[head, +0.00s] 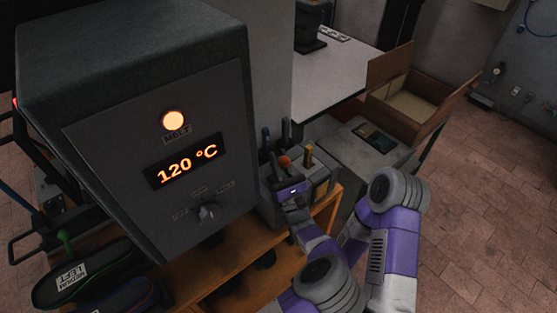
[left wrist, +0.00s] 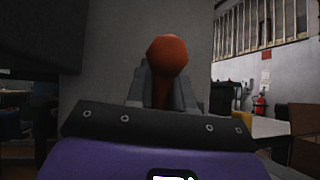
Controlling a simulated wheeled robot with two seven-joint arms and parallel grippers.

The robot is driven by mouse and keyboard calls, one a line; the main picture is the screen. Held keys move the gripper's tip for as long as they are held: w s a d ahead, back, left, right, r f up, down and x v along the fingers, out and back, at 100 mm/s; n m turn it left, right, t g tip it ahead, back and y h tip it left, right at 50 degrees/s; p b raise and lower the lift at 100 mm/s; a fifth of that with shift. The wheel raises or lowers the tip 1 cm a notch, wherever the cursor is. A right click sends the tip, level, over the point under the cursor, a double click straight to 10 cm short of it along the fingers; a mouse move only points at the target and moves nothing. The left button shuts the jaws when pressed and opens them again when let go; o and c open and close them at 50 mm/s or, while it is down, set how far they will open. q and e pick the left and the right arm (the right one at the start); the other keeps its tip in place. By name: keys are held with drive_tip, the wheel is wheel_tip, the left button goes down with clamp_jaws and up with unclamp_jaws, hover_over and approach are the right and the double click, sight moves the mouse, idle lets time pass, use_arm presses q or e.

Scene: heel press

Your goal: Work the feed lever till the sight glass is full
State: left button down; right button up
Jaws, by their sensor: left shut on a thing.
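The feed lever shows as an orange-red ball knob (head: 284,161) on a small grey unit beside the heated machine. In the left wrist view the red knob (left wrist: 167,54) stands upright straight ahead. My left gripper (head: 285,168) is at the lever, its grey fingers on both sides of the stem just below the knob, shut on it. The machine's grey housing (head: 110,110) has a lit amber lamp (head: 174,121) and a display (head: 187,162) reading 120 °C. My right gripper is not in view.
A brass-coloured post (head: 308,153) rises close right of the lever. A wooden bench (head: 225,267) runs below. Dark shoe-like pieces (head: 85,272) lie at lower left. An open cardboard box (head: 413,98) and white table (head: 335,75) stand behind. Tiled floor is clear at right.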

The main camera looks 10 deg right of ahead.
use_arm(q)
drive_tip(key=c, duration=1.1)
unclamp_jaws()
wheel_tip(320, 180, up, 10)
drive_tip(key=p, duration=0.1)
